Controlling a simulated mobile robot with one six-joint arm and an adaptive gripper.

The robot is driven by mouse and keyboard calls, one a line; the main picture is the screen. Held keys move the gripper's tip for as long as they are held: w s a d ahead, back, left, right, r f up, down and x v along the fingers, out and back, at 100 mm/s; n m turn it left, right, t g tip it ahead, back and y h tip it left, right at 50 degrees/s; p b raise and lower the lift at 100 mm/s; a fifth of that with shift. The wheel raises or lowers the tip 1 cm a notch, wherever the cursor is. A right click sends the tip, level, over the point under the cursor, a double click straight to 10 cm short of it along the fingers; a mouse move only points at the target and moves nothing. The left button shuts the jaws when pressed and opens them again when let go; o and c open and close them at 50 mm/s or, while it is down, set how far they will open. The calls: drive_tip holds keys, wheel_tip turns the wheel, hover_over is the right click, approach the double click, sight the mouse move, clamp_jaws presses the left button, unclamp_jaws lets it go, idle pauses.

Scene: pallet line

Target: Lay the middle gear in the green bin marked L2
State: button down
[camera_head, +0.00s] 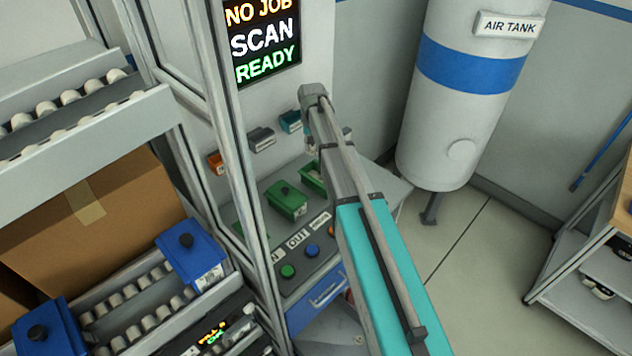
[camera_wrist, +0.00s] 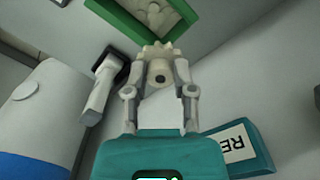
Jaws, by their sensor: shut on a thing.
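My gripper (camera_wrist: 163,66) is shut on a pale toothed gear (camera_wrist: 158,55) with a dark centre, seen in the wrist view. Whether it is the middle size I cannot tell. A green bin (camera_wrist: 123,22) with pale contents lies just beyond the gear at the top of that view; the gear appears apart from it. In the head view a green open bin (camera_head: 312,178) sits on the grey console, partly behind my arm. No L2 mark is readable.
A green block with a knob (camera_head: 287,200) stands beside the bin. Orange, grey and teal holders (camera_head: 290,121) line the wall panel above. A white handheld device (camera_wrist: 100,92) and a teal labelled box (camera_wrist: 245,150) flank my gripper. The air tank (camera_head: 460,110) stands right.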

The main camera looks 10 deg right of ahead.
sight(318, 174)
drive_tip(key=s+a+r+m+p, duration=0.1)
drive_tip(key=s+a+m, duration=0.3)
drive_tip(key=s+m, duration=0.5)
drive_tip(key=s, duration=0.6)
drive_tip(key=shift+s+r, duration=0.2)
drive_tip(key=shift+s, duration=0.05)
drive_tip(key=shift+w+a, duration=0.1)
drive_tip(key=w+d+f+b, duration=0.1)
drive_tip(key=w, duration=0.2)
drive_tip(key=w+d+f+b, duration=0.1)
drive_tip(key=w+f, duration=0.1)
drive_tip(key=w+d+f+b, duration=0.1)
drive_tip(key=w+b, duration=0.1)
drive_tip(key=w, duration=0.1)
drive_tip(key=shift+w+d+f, duration=0.25)
drive_tip(key=shift+w+d, duration=0.1)
drive_tip(key=shift+d, duration=0.05)
drive_tip(key=w+f+b, duration=0.1)
drive_tip(key=w+d+f+b, duration=0.1)
drive_tip(key=f+b, duration=0.1)
drive_tip(key=w+f+b, duration=0.1)
drive_tip(key=shift+w+d+f+b, duration=0.1)
drive_tip(key=shift+d+f+b, duration=0.15)
drive_tip(key=shift+d+b, duration=0.1)
drive_tip(key=shift+f, duration=0.1)
drive_tip(key=shift+w+d+f+b, duration=0.1)
drive_tip(key=shift+w+f+b, duration=0.25)
drive_tip(key=shift+f+b, duration=1.55)
drive_tip(key=shift+b, duration=0.1)
